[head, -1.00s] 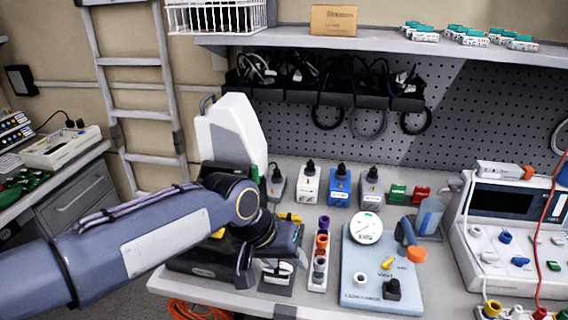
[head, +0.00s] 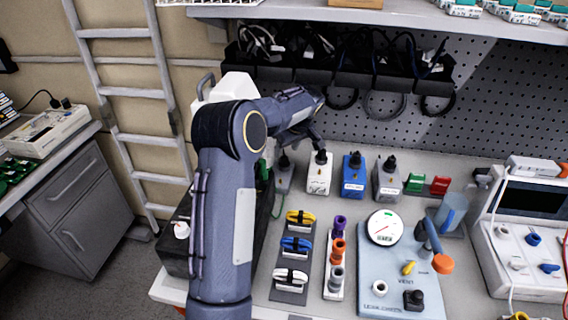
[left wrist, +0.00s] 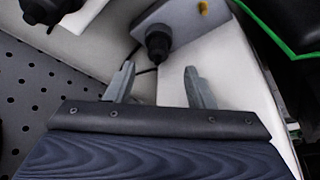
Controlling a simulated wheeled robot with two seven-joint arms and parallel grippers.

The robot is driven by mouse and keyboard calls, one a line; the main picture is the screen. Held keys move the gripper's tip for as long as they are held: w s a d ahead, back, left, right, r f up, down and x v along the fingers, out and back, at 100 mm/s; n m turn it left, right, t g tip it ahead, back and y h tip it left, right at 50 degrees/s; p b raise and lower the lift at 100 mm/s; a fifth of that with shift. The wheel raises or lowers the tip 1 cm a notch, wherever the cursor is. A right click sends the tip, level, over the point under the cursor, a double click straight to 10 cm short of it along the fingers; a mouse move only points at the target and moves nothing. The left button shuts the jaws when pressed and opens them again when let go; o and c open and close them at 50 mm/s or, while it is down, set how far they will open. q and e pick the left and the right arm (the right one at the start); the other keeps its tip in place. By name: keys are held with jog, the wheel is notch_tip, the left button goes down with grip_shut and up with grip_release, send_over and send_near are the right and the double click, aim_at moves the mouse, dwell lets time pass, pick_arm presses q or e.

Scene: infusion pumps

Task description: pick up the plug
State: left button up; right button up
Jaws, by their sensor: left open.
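Black plugs stand upright on small boxes in a row along the back of the bench: one on the left grey box (head: 283,162), one on the white box (head: 319,158), one on the blue box (head: 355,161) and one on the right grey box (head: 389,164). My left gripper (head: 301,143) is open above the left end of this row. In the left wrist view, a black plug (left wrist: 157,44) on a grey box lies ahead of the two open fingers (left wrist: 160,84), roughly between them and apart from them. Another plug (left wrist: 42,10) shows at upper left. My right gripper is not in view.
A pegboard and a rack of black cables (head: 330,75) stand behind the row. A black case (head: 178,245) lies left. A clip stand (head: 290,290), colored connectors (head: 338,246), a gauge panel (head: 375,275) and a console (head: 525,265) fill the bench front.

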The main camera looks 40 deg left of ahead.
aim_at(285, 157)
pick_arm(q)
jog(key=b+x, duration=0.1)
jog(key=x, duration=0.4)
jog(key=shift+w+d, duration=0.1)
jog(key=shift+d, duration=0.1)
jog(key=shift+d+r, duration=0.1)
grip_shut()
